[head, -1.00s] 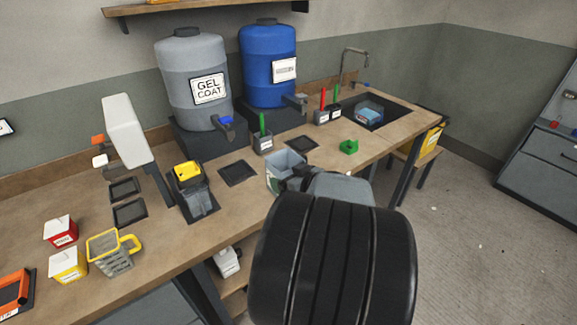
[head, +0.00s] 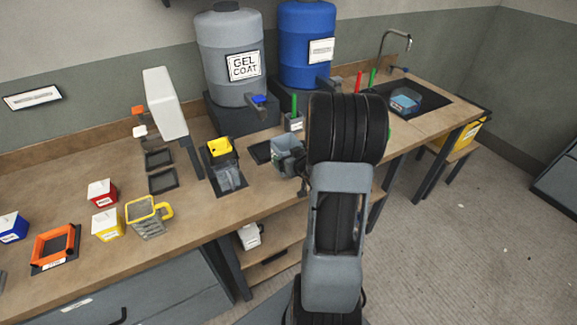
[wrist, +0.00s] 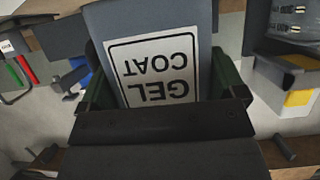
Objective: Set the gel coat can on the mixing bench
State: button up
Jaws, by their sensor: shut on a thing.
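The gel coat can (head: 286,162) is a grey, open-topped container, seen in the head view near the front edge of the wooden bench (head: 100,250). In the wrist view, the can (wrist: 152,20) fills the centre, its GEL COAT label upside down. My gripper (head: 303,172) is shut on it, partly hidden behind my arm in the head view. In the wrist view, green finger pads of my gripper (wrist: 165,92) sit on both sides of the can. I cannot tell whether its base touches the bench.
A grey GEL COAT drum (head: 228,60) with a blue-levered tap and a blue drum (head: 305,40) stand behind. A black pad (head: 260,152) lies just left of the can. A dark stand with a yellow-topped cup (head: 224,165) is further left. A pen holder (head: 293,122) is behind the can.

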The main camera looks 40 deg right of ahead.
jog(key=shift+w+f, duration=0.25)
jog(key=shift+f, duration=0.05)
jog(key=shift+w+f, duration=0.2)
jog(key=shift+f, duration=1.55)
jog(key=shift+f, duration=0.15)
jog(key=o, duration=1.1)
jog(key=shift+c, duration=0.2)
